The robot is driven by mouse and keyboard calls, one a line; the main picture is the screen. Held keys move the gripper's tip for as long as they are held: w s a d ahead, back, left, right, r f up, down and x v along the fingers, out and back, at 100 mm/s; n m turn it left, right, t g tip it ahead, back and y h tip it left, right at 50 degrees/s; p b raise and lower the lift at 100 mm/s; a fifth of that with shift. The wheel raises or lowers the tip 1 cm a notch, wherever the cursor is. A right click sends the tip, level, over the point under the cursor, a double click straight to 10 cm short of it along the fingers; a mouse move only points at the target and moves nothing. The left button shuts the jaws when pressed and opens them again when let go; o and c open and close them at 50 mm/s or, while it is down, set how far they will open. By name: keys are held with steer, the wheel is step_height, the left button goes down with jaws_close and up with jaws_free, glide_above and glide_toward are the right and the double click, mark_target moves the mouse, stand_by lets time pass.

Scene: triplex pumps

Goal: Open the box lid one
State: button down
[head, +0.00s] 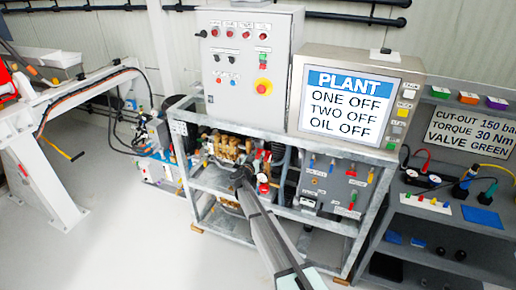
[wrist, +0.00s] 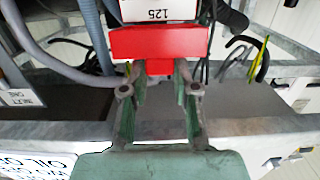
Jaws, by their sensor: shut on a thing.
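My gripper (wrist: 160,82) reaches into the pump frame and is shut on a red part (wrist: 160,43) in the wrist view. A narrow red tab of this part sits between the fingertips. A white label reading 125 is just above the red part. In the head view my gripper (head: 245,174) is in front of the brass pump (head: 229,147), beside small red parts (head: 264,187). My arm hides some of the frame there. I cannot tell which part is box lid one, or whether the red part belongs to it.
The grey metal frame (head: 207,188) surrounds the pump. A control cabinet (head: 246,65) and a PLANT sign (head: 346,105) stand on top. A valve panel (head: 334,185) is to the right, then a shelf (head: 450,212) with tools. Hoses (wrist: 80,45) pass close by on the left.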

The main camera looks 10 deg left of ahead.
steer(key=shift+w+d+r+g+y+p, duration=0.1)
steer(key=shift+w+r+g+y+p, duration=0.35)
steer(key=shift+g+p, duration=0.45)
steer(key=shift+w+d+r+g+y+p, duration=0.15)
steer(key=shift+w+r+g+p, duration=0.2)
steer(key=shift+r+g+p, duration=0.5)
steer(key=shift+f+g, duration=0.25)
steer(key=shift+g, duration=0.1)
steer(key=c, duration=0.9)
jaws_free()
steer(key=v, duration=1.2)
steer(key=shift+f, duration=0.1)
